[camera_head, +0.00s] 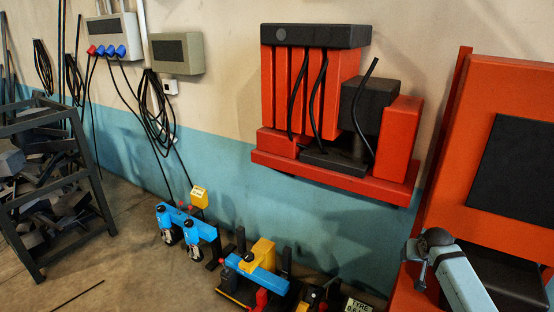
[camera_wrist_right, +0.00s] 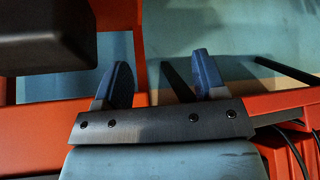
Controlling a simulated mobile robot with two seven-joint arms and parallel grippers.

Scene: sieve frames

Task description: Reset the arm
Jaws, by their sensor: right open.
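My right gripper (camera_wrist_right: 163,78) shows in the right wrist view with its two blue fingers spread apart. The gap between the fingers is empty, with a pale blue wall behind it. A dark metal bar with screws runs across the base of the fingers. I cannot make out the right gripper's fingers in the head view. My left gripper is in neither view.
A red rack unit (camera_head: 310,95) hangs on the wall. A large red machine (camera_head: 500,90) stands at the right. Blue and yellow tools (camera_head: 255,270) stand low by the wall. A dark metal bin (camera_head: 95,185) with scrap is at the left. Bare floor (camera_head: 140,270) lies between.

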